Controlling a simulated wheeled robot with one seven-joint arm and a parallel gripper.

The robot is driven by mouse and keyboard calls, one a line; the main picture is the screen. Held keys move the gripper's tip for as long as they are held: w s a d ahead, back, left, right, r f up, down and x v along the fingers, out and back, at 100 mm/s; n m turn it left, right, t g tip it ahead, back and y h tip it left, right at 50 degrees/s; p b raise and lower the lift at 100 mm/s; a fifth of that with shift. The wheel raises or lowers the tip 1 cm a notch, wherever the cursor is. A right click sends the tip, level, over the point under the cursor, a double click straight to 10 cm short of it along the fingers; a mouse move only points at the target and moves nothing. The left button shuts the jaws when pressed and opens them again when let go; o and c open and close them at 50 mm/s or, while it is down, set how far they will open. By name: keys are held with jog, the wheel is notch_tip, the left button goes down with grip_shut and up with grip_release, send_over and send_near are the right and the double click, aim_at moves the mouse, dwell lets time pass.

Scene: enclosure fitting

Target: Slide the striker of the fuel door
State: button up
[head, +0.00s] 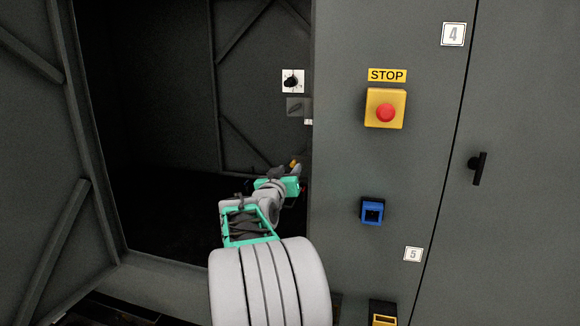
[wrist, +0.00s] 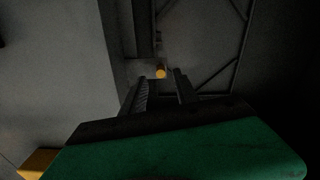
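A small orange-yellow round knob (wrist: 160,72), which looks like part of the striker, shows in the wrist view near the edge of the opening. It also shows as a small orange spot in the head view (head: 294,163). My gripper (wrist: 160,76) is open, its two dark fingers apart, with the knob seen between their tips. I cannot tell whether the knob is between the fingers or just beyond them. In the head view my gripper (head: 293,170) is inside the opening beside the right frame edge, partly hidden by my wrist. Nothing is seen held.
An open grey door (head: 35,130) with braces stands at left. Right of the opening, the grey panel carries a red stop button (head: 385,112) on a yellow box, a blue socket (head: 372,211) and a black handle (head: 478,168). A white-plated rotary switch (head: 292,81) shows inside.

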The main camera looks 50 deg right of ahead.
jog(key=shift+x, duration=1.15)
grip_shut()
dwell(0.5)
